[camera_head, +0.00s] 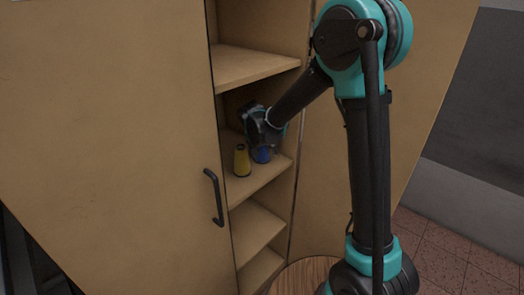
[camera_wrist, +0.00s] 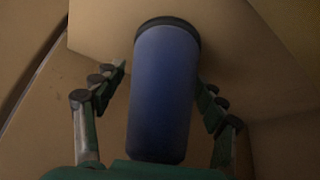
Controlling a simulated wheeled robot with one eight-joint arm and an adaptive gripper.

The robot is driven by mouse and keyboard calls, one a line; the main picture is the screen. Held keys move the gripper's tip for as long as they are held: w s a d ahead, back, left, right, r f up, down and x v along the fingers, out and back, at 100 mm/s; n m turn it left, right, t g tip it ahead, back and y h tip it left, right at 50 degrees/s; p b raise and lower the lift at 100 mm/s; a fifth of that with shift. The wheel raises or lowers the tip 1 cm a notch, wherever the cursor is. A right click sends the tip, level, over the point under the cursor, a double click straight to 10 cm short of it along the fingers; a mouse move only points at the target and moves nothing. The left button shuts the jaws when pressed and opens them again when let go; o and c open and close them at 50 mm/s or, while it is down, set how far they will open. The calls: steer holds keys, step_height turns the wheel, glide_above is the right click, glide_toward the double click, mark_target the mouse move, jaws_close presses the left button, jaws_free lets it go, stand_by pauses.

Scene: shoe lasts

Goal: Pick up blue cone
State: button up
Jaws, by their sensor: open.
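The blue cone (camera_head: 262,154) stands on a cabinet shelf in the head view, partly hidden behind my gripper (camera_head: 258,130). In the wrist view the blue cone (camera_wrist: 164,95) fills the middle, with a dark rim at the end towards the top of the picture. My gripper (camera_wrist: 160,100) is open, with one finger on each side of the cone. Gaps show between the fingers and the cone's sides in the wrist view.
A yellow cone (camera_head: 242,161) stands on the same shelf (camera_head: 262,178), just left of the blue one. A shelf above (camera_head: 255,66) and shelves below (camera_head: 252,228) bound the space. A cabinet door with a dark handle (camera_head: 214,197) is at the left.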

steer(key=c, duration=1.4)
steer(key=shift+c, duration=0.2)
